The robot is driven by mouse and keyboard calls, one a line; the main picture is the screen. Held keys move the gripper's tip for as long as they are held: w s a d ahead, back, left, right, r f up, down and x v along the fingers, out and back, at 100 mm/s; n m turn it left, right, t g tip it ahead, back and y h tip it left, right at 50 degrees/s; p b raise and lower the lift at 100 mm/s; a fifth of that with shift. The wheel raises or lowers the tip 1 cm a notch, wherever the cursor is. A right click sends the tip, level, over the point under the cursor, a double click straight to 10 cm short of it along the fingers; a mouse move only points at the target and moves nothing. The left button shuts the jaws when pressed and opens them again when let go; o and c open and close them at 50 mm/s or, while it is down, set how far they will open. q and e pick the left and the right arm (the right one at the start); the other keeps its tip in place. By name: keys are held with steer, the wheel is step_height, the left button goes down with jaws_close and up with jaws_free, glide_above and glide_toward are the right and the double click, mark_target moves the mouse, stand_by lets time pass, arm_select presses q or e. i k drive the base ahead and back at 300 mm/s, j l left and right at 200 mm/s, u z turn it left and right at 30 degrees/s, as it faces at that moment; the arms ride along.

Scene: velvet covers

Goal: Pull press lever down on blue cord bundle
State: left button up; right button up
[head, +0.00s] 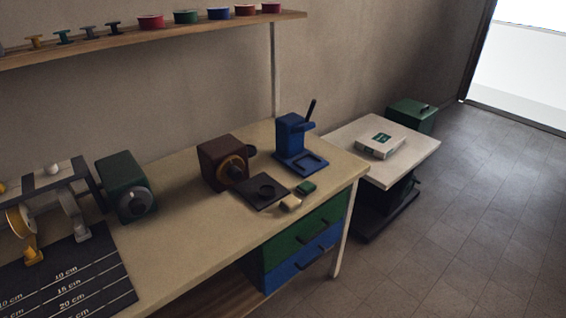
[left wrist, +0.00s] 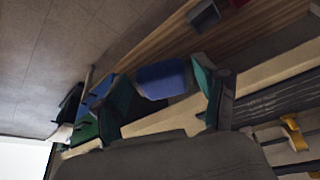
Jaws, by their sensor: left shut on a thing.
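The blue press (head: 291,135) stands at the far right end of the bench. Its dark lever (head: 311,109) points up, and its low base plate (head: 301,162) looks bare. In the left wrist view my left gripper (left wrist: 166,92) has its two green-and-dark fingers on either side of a smooth blue thing (left wrist: 163,78), which looks like the blue cord bundle; no separate strands show. The gripper is shut on it, away from the press. Neither gripper shows in the head view, and my right gripper is not in view.
The bench (head: 210,236) also holds a green machine (head: 122,182), a brown machine (head: 216,160), a dark plate (head: 256,197) and small blocks. A marked mat (head: 100,274) lies at left. A shelf (head: 200,28) with spools hangs above. A low table with a box (head: 381,145) stands at right.

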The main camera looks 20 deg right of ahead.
mark_target(309, 164)
steer(key=i+l+u, duration=0.15)
steer(key=l+u, duration=0.2)
steer(key=l, duration=0.3)
steer(key=i+l+u, duration=0.1)
steer(key=l+u, duration=0.25)
steer(key=l, duration=0.35)
steer(key=k+l+u, duration=0.1)
steer(key=l+u, duration=0.15)
steer(key=l, duration=3.05)
